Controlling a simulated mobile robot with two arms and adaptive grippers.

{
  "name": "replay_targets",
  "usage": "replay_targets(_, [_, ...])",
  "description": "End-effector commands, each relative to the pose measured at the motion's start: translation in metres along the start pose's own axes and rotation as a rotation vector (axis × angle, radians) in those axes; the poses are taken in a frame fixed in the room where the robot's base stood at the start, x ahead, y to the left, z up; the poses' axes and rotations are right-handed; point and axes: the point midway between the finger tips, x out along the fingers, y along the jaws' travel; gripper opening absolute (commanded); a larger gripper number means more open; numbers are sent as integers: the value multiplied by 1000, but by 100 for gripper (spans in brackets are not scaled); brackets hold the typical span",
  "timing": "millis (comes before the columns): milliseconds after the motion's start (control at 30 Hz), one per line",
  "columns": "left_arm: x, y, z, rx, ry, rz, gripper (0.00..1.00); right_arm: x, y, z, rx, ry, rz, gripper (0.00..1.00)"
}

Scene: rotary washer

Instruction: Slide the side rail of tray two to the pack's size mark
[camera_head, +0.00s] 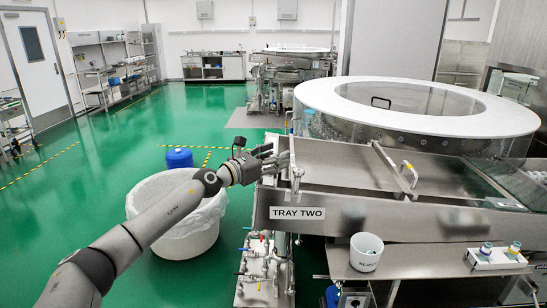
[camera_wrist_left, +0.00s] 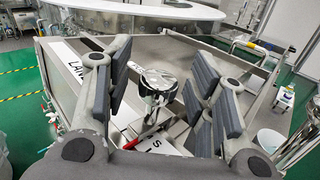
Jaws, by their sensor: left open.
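Tray two is the steel tray (camera_head: 340,180) with a "TRAY TWO" label (camera_head: 297,213) on its near wall. My left gripper (camera_head: 281,160) is open at the tray's left end, beside an upright metal post (camera_head: 297,178). In the left wrist view, the padded fingers of the left gripper (camera_wrist_left: 160,85) stand apart on either side of a shiny round-topped metal knob (camera_wrist_left: 158,80); I cannot tell whether they touch it. A red pointer or lever (camera_wrist_left: 151,130) and a white size strip marked "S" (camera_wrist_left: 163,147) show below it. Which part is the side rail is unclear.
A crossbar with a pale handle (camera_head: 409,171) spans the tray. The round washer (camera_head: 420,115) stands behind. A white reject bucket (camera_head: 366,251) and a small bottle holder (camera_head: 496,258) sit on the front shelf. A lined white bin (camera_head: 178,245) stands below my left arm.

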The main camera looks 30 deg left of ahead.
Motion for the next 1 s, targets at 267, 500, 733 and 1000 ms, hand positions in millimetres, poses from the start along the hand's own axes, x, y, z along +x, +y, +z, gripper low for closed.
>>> replay_targets(267, [-1, 0, -1, 1, 1, 1, 51, 0, 10, 12, -6, -18, 12, 40])
replay_targets(500, [-21, 2, -2, 2, 4, 2, 51, 0, 8, 9, -4, -14, 9, 40])
replay_targets(733, [-47, 1, -3, 1, 5, 2, 51, 0, 7, 8, -4, -13, 8, 40])
replay_targets(1000, [-72, 0, -3, -1, 4, 1, 51, 0, 7, 8, -3, -12, 8, 40])
